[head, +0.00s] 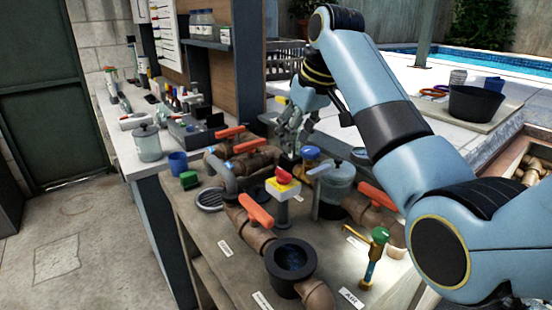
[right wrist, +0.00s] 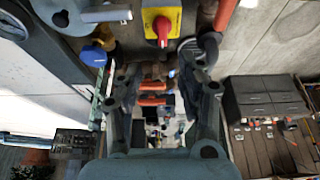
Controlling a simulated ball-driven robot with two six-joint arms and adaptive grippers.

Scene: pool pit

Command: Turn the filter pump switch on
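The switch is a yellow box with a red knob (head: 283,184), standing on a short grey post among the pipes on the workbench. The switch also shows at the top of the right wrist view (right wrist: 162,24), where its red knob lies along the picture's vertical. My right gripper (head: 291,146) is above and behind the switch in the head view, pointing down and apart from it. In the right wrist view its two fingers (right wrist: 153,80) are spread with nothing held between them. My left gripper is in no view.
Brown pipes with orange valve handles (head: 256,209) surround the switch. A clear-walled pot (head: 338,182) and a blue knob (head: 310,152) are close to my right gripper. A brass and green tool (head: 375,255) stands at front right. A black round opening (head: 291,262) is in front.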

